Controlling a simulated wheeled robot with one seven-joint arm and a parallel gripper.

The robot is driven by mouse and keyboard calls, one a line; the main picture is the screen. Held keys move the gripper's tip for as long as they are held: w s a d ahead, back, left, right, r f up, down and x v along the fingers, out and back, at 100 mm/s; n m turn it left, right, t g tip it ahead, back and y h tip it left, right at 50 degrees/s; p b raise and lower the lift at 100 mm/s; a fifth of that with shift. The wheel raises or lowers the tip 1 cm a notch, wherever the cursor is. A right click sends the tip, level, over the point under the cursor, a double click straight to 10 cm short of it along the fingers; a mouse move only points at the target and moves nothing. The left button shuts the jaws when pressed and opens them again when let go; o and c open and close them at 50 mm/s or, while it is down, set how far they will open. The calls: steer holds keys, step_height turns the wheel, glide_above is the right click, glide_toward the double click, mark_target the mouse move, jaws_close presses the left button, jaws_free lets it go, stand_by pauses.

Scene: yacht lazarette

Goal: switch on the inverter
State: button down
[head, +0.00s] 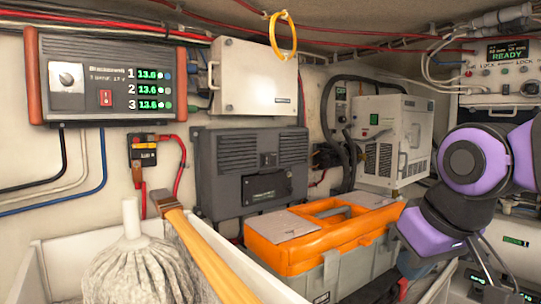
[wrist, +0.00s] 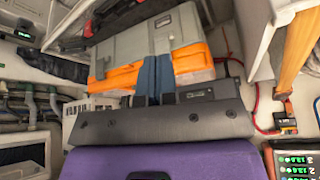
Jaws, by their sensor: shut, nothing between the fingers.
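No label reading "inverter" is legible. A dark grey vented wall unit (head: 250,148) with a small black panel at its lower middle hangs at the centre of the head view; it looks like the inverter, but I cannot be sure. An orange-ended unit (head: 48,78) at upper left has a knob, a red rocker switch (head: 105,97) and several green 13.6 readouts. It also shows upside down in the wrist view (wrist: 295,165). My gripper (wrist: 152,62) is shut and empty, its blue-grey fingers in front of the toolbox in the wrist view.
An orange and grey toolbox (head: 325,228) stands below the dark unit. A mop (head: 133,262) and a wooden handle (head: 187,240) rise at lower left. White boxes (head: 250,78) (head: 397,140) and a READY panel (head: 505,75) line the wall. Cables and a yellow ring (head: 283,35) hang above.

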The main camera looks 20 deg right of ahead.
steer(key=w+r+m+t+y, duration=0.1)
steer(key=w+r+m, duration=0.3)
steer(key=w, duration=0.8)
steer(key=w+a+r+m+t+y, duration=0.1)
steer(key=w+r+m, duration=0.4)
steer(key=w, duration=0.8)
steer(key=w+a+r+m+t+y, duration=0.1)
steer(key=w+r+m, duration=0.3)
steer(key=w, duration=0.8)
step_height(320, 180, up, 2)
steer(key=shift+w+a+r+m+t+y, duration=0.2)
steer(key=shift+m+t+y, duration=0.1)
steer(key=shift+t+y, duration=0.1)
glide_toward(267, 161)
steer(key=x, duration=0.5)
steer(key=shift+s+f, duration=0.1)
steer(key=shift+f, duration=0.45)
steer(key=shift+w+a+r, duration=0.1)
steer(key=shift+w+a, duration=0.15)
steer(key=shift+w, duration=0.3)
